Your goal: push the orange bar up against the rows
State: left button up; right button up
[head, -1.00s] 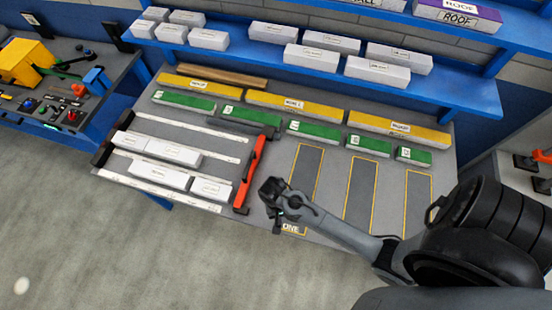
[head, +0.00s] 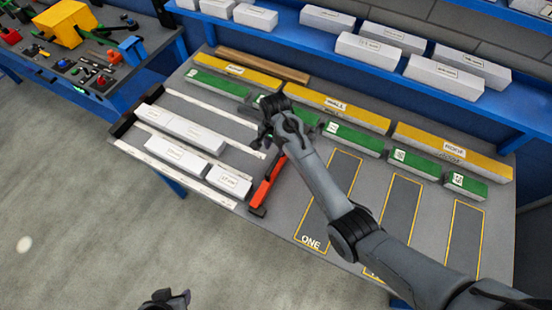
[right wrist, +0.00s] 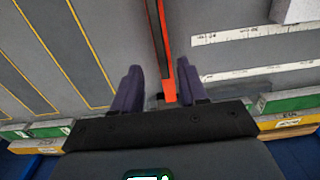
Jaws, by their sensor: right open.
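The orange bar (head: 268,185) lies slantwise on the grey table, just right of the white block rows. The front row (head: 190,165) ends close to it; the back row (head: 180,127) ends farther left, leaving a wider space. My right gripper (head: 268,138) is over the bar's far end, hiding part of it. In the right wrist view, the open fingers (right wrist: 159,68) straddle the line of the orange bar (right wrist: 165,60); I cannot tell whether they touch it. A dark shape that looks like my left gripper (head: 167,300) shows at the bottom edge, its jaws unclear.
White scale strips (head: 180,175) run along the rows, with a dark end stop (head: 128,113) at left. Green blocks (head: 352,138) and yellow bars (head: 335,108) line the back. Outlined slots (head: 333,190) lie to the right. A blue shelf (head: 430,90) overhangs the rear.

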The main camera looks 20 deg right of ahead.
aim_at(275, 161)
notch_tip(275, 161, down, 8)
jog(key=shift+f+b, duration=0.2)
jog(key=shift+b, duration=0.25)
jog(key=shift+c, duration=0.4)
grip_shut()
